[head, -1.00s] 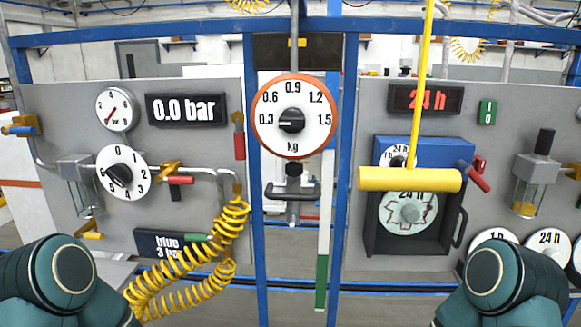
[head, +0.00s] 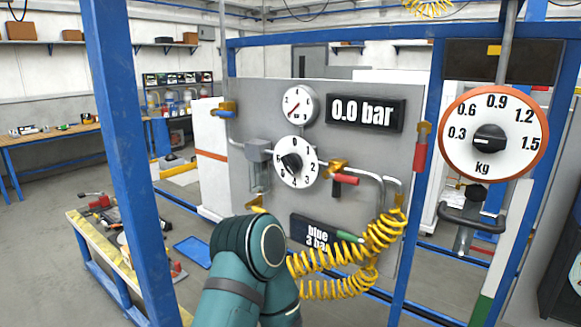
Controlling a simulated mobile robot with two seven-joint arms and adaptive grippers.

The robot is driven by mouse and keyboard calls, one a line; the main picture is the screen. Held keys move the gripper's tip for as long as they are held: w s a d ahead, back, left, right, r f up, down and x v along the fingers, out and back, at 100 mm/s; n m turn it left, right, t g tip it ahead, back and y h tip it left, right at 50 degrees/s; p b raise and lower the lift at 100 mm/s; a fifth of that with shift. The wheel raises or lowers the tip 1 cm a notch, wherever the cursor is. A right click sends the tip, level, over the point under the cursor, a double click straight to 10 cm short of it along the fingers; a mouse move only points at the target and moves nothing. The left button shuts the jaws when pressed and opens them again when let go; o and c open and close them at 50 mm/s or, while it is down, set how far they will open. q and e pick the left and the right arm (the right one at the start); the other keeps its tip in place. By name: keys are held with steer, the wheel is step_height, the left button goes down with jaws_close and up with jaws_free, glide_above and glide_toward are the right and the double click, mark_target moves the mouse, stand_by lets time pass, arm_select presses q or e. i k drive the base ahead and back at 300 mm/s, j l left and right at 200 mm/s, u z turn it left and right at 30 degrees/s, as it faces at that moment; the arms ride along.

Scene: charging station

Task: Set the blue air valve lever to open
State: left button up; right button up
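The air valve (head: 228,106) is a small yellow fitting at the upper left edge of the grey panel, on the pipe. Its short blue lever (head: 217,112) points left, roughly level; it is small, and its exact setting is hard to tell. The display (head: 366,113) on the panel reads 0.0 bar, and the small gauge (head: 299,105) above the regulator has a red needle pointing to the lower left. Part of my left arm stands in front of the panel's lower left. Neither gripper is in view.
A regulator dial (head: 297,162), a red-handled valve (head: 344,180) and a coiled yellow hose (head: 345,262) are on the panel. A blue post (head: 128,160) stands at the left front, near a low bench (head: 100,245) with tools.

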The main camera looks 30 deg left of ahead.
mark_target(226, 114)
steer(key=u, duration=1.45)
